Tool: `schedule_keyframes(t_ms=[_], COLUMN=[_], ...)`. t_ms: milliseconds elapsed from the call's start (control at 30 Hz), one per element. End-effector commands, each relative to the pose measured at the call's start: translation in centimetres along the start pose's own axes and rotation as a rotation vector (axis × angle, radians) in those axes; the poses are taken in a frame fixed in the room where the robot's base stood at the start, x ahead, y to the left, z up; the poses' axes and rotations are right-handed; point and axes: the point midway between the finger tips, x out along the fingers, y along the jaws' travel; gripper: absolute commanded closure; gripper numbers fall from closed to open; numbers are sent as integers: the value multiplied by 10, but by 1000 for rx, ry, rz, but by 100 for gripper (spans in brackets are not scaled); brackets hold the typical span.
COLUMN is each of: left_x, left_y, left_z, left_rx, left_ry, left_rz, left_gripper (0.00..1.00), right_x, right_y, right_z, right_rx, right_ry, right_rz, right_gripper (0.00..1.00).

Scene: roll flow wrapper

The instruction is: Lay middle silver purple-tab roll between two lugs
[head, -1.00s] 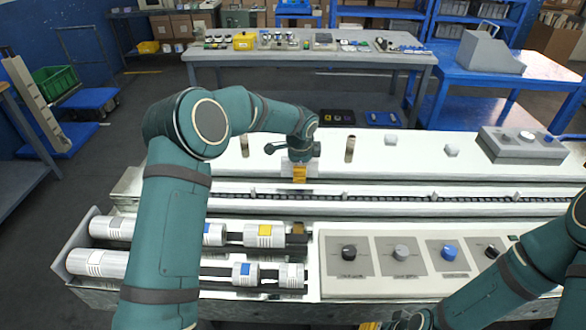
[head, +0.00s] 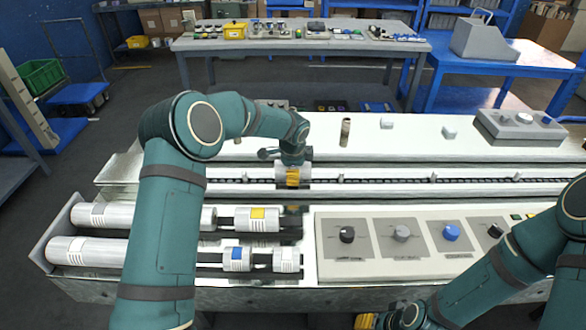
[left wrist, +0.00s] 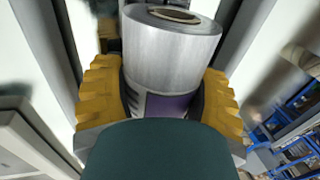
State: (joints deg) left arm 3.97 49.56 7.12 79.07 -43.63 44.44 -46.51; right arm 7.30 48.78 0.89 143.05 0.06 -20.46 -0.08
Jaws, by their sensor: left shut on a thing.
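A silver roll with a purple tab (left wrist: 165,70) stands between the yellow fingers of my left gripper (left wrist: 160,105) in the left wrist view. The gripper is shut on it. In the head view the left gripper (head: 293,176) is at the chain channel (head: 400,180), and a pale bit of the roll (head: 307,172) shows beside the fingers. Small lugs stand along the chain, one of them right of the gripper (head: 341,178). I cannot tell whether the roll touches the chain. My right gripper (head: 366,321) shows only partly at the bottom edge; its opening is unclear.
A control panel with knobs (head: 385,265) is at front right. A brown post (head: 345,132) and small white blocks stand on the back deck.

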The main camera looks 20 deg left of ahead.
Motion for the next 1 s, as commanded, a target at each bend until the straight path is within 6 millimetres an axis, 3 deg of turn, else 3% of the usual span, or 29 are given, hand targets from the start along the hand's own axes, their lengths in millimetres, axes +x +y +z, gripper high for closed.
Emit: schedule_keyframes(t_ms=[933, 967, 1000], left_x=[9, 9, 9], left_y=[2, 2, 2], left_z=[0, 0, 0], left_rx=[1, 1, 1], left_ry=[0, 1, 1], left_rz=[-1, -2, -2], left_gripper=[81, 28, 14], right_x=[5, 5, 4], right_y=[2, 2, 2], right_z=[0, 0, 0], right_rx=[0, 0, 0], right_ry=[0, 0, 0], right_rz=[0, 0, 0], right_gripper=[53, 53, 53])
